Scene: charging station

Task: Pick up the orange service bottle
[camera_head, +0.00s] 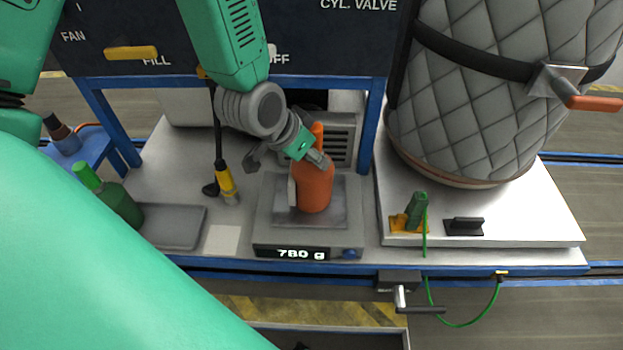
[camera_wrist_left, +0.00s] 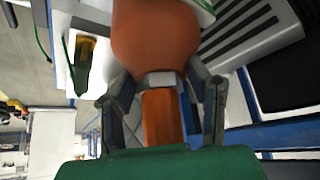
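The orange service bottle (camera_head: 313,188) stands upright on the scale (camera_head: 262,238), whose display reads 780 g. Its narrow orange neck points up, and a pale label shows on its left side. My left gripper (camera_head: 310,152) is at the top of the bottle, coming down from above. In the left wrist view the bottle's round body (camera_wrist_left: 155,38) is ahead, and its neck lies between the two fingers of my left gripper (camera_wrist_left: 163,82). The fingers are apart with gaps beside the neck; contact at the tips is unclear. My right gripper is not in view.
A green bottle (camera_head: 117,202) stands at the left by a grey tray (camera_head: 172,228). A yellow and black handled tool (camera_head: 227,183) is left of the scale. A quilted grey cylinder (camera_head: 480,110) stands on a white platform (camera_head: 545,215) at the right. A dark panel (camera_head: 330,40) rises behind.

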